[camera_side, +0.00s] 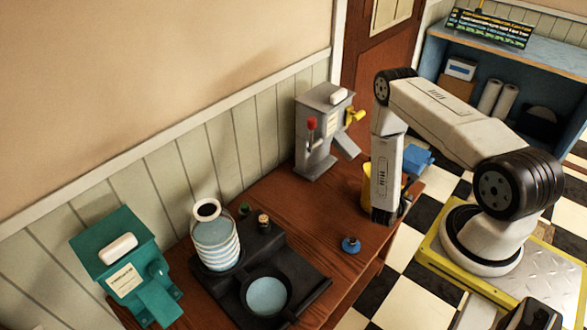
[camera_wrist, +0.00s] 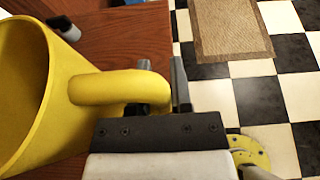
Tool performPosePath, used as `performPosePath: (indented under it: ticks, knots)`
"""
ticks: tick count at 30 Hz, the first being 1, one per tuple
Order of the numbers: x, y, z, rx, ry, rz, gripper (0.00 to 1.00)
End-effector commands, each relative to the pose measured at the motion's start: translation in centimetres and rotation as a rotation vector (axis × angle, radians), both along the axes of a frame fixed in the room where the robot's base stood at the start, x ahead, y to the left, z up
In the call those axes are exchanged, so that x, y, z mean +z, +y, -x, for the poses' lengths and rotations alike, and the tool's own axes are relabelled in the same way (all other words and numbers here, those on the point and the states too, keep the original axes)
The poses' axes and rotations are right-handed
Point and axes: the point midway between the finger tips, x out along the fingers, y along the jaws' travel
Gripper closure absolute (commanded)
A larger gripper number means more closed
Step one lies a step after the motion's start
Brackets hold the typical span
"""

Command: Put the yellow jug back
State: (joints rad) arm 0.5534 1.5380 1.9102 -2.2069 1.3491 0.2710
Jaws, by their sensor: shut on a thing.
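The yellow jug (camera_side: 367,184) is by the right end of the wooden counter in the side view, mostly hidden behind my arm. In the wrist view the yellow jug (camera_wrist: 60,85) fills the left side, its open mouth facing left. My gripper (camera_wrist: 165,92) is shut on the jug's handle, which reaches in between the fingers. In the side view my gripper is largely hidden behind my wrist link. I cannot tell whether the jug's base touches the counter.
A grey dispenser (camera_side: 320,130) stands behind the jug, left of it. A small blue-based knob (camera_side: 350,246) sits on the counter in front. A black tray (camera_side: 310,284) holds a striped bottle (camera_side: 214,240) and round basin (camera_side: 266,297). A teal dispenser (camera_side: 124,262) is far left. Bare wood lies between.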

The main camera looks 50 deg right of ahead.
Motion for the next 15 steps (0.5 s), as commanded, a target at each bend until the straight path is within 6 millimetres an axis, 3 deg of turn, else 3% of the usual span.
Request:
performPosePath:
  ticks: [15]
  knots:
    - [-0.67, -0.04, -0.05, -0.001, -0.002, 0.001, 1.0]
